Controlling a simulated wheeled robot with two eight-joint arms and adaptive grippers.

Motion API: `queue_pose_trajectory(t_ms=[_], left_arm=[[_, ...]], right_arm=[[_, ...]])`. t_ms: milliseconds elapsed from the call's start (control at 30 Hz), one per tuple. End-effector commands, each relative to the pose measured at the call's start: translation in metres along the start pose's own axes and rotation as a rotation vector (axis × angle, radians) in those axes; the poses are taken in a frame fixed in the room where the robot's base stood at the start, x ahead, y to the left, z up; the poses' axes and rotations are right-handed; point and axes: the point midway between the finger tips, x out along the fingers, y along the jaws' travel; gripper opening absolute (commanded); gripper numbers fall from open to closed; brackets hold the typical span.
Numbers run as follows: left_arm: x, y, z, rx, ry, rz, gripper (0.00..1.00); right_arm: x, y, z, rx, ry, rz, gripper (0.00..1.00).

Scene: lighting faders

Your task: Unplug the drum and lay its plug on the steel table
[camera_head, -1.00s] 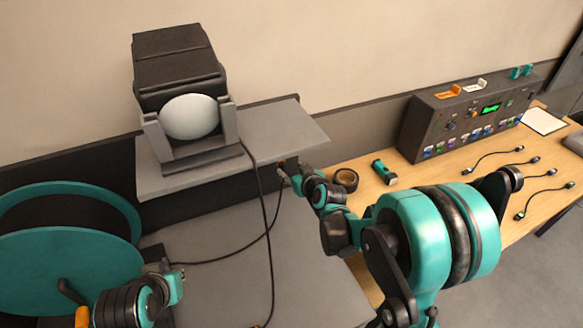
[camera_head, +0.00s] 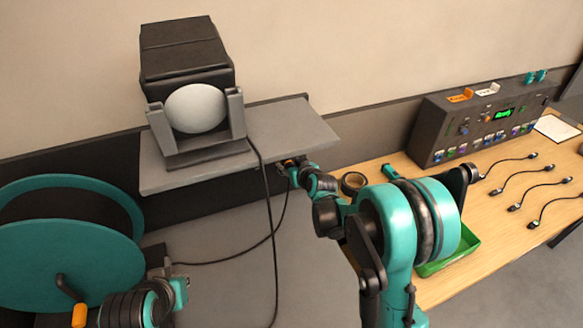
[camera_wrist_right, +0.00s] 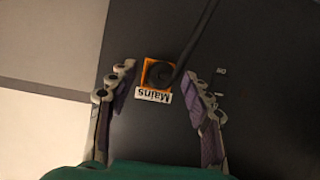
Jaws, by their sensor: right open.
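The teal cable drum (camera_head: 65,262) stands at the left. A dark cable runs from its side over the grey steel table (camera_head: 228,288) to the panel under the shelf. My right gripper (camera_wrist_right: 158,78) is open, with a finger on each side of the plug and gaps between. In the head view the right gripper (camera_head: 287,166) is small at the panel. My left gripper (camera_head: 178,275) is beside the drum; its jaws are unclear.
A lamp (camera_head: 195,108) stands on the grey shelf (camera_head: 290,132) above the socket; its cable hangs across the steel table. The wooden desk (camera_head: 480,225) at right holds a fader console (camera_head: 480,122), a tape roll (camera_head: 353,182), a green tray (camera_head: 462,252) and several short cables.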

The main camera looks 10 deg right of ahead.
Motion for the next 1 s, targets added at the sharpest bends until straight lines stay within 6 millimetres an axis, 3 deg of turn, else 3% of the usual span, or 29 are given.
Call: queue_pose_trajectory(t_ms=[133, 167, 333, 1000], left_arm=[[-0.0003, 0.0, -0.0002, 0.0, 0.0, 0.0, 0.0], [-0.0003, 0.0, -0.0002, 0.0, 0.0, 0.0, 0.0], [-0.0002, 0.0, -0.0002, 0.0, 0.0, 0.0, 0.0], [0.0008, 0.0, 0.0005, 0.0, 0.0, 0.0, 0.0]], right_arm=[[-0.0002, -0.0001, -0.0003, 0.0, 0.0, 0.0, 0.5], [-0.0002, -0.0001, -0.0002, 0.0, 0.0, 0.0, 0.45], [-0.0002, -0.0001, -0.0002, 0.0, 0.0, 0.0, 0.0], [-0.0085, 0.0001, 0.0041, 0.0, 0.0, 0.0, 0.0]])
